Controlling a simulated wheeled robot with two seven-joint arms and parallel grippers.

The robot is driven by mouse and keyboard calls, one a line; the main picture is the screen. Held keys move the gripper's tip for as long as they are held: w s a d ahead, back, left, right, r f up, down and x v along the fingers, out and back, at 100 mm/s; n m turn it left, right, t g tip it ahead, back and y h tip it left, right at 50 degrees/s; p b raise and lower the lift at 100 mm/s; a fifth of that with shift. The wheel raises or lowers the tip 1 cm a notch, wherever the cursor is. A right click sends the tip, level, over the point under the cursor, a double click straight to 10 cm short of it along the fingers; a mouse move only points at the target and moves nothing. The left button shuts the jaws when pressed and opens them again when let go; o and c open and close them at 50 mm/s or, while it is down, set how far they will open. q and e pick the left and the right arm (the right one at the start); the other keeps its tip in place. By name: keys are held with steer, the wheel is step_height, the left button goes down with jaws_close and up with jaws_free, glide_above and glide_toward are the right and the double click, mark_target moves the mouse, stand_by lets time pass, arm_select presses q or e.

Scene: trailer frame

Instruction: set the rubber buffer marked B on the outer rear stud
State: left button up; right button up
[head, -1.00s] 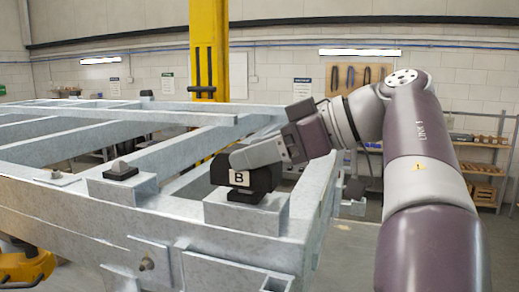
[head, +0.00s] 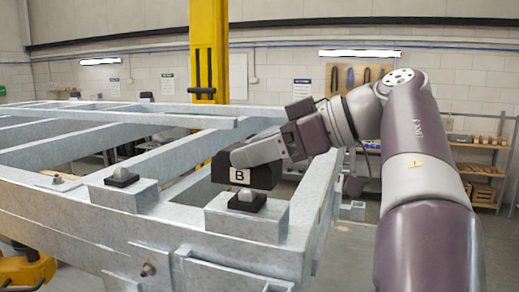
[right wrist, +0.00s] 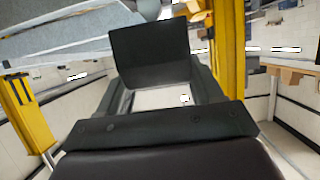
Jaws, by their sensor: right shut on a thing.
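The black rubber buffer (head: 262,178) has a white label marked B on its near face. My right gripper (head: 242,157) is shut on it and holds it above the near right corner of the frame. The buffer also shows in the right wrist view (right wrist: 152,55). Just below it, a light stud (head: 245,195) stands on a black pad (head: 247,205) on a raised steel block (head: 230,223). The stud's tip shows under the buffer with a small gap, so the two look apart. My left gripper is not in view.
The galvanized trailer frame (head: 90,221) fills the left and middle. A second stud on a black pad (head: 121,178) stands on a block to the left. A yellow post (head: 209,55) rises behind the frame. Shelving (head: 482,165) stands at the right.

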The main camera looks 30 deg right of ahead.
steer(key=shift+f, duration=0.15)
steer(key=shift+f+b, duration=1.15)
steer(key=shift+f, duration=0.1)
steer(key=o, duration=1.4)
steer(key=shift+o, duration=0.2)
